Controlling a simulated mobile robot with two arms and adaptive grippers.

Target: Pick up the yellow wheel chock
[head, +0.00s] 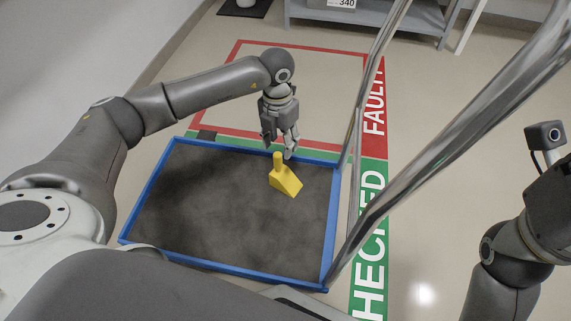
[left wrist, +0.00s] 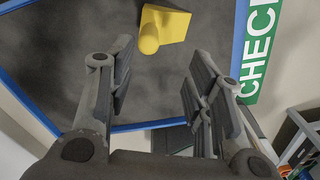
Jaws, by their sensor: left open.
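The yellow wheel chock (head: 285,180) sits on the dark mat of a blue-edged tray, near the tray's far right part. It is a wedge with a round upright knob. My left gripper (head: 281,145) hangs open and empty just beyond the chock's knob, over the tray's far edge. In the left wrist view the chock (left wrist: 163,27) lies ahead of the two open fingers (left wrist: 158,85), apart from them, with its round knob towards me. My right arm shows at the right edge of the head view, but its fingers are out of the picture.
The blue tray rim (head: 229,267) surrounds the dark mat. Shiny metal rails (head: 440,150) rise along the tray's right side. Red FAULTY and green CHECKED floor markings (head: 369,240) lie beyond and to the right. A grey shelf (head: 385,14) stands at the back.

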